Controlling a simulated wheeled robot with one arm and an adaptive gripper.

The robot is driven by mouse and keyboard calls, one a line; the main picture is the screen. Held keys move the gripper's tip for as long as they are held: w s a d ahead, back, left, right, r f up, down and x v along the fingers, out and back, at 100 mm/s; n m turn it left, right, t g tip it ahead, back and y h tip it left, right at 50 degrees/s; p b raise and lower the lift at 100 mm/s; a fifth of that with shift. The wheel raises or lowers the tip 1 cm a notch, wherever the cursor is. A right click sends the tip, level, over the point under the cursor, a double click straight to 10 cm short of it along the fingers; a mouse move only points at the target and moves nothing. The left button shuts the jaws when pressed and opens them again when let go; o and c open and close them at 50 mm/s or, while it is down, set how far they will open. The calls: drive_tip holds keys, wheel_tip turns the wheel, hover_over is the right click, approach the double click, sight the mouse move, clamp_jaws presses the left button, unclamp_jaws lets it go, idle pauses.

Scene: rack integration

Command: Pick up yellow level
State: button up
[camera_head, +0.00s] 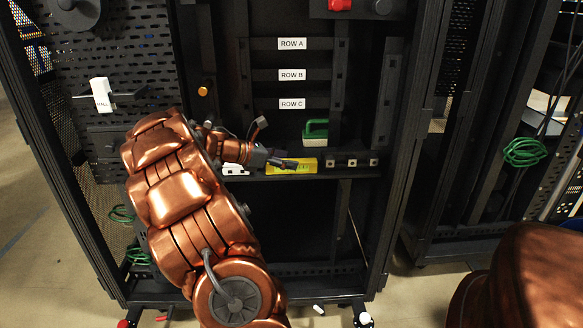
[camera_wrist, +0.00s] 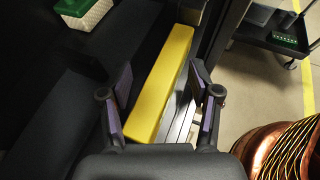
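The yellow level (camera_head: 300,167) lies on the rack's shelf below the ROW C label. In the wrist view the level (camera_wrist: 163,82) is a long yellow bar running away from me, between the two fingers of my gripper (camera_wrist: 162,92). A gap shows on the right side, and the left finger is close to the bar's near end; I cannot tell whether it touches. In the head view my gripper (camera_head: 284,163) is at the level and hides part of it. The gripper is open.
A small block strip (camera_head: 350,162) sits right of the level. A white item (camera_head: 235,170) lies left. Rack posts flank the shelf.

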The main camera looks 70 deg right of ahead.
clamp_jaws()
idle(0.5)
wheel_tip(320, 180, up, 4)
drive_tip(key=p, duration=0.2)
drive_tip(key=shift+p, duration=0.3)
drive_tip(key=shift+s+a+f, duration=0.1)
drive_tip(key=shift+s+a, duration=0.1)
drive_tip(key=shift+s, duration=0.05)
drive_tip(key=s+a+r+p, duration=0.1)
drive_tip(key=s+a+p, duration=0.2)
drive_tip(key=s+a, duration=0.5)
drive_tip(key=shift+s+a+p, duration=0.35)
drive_tip(key=shift+s+a, duration=0.05)
drive_tip(key=shift+s, duration=1.9)
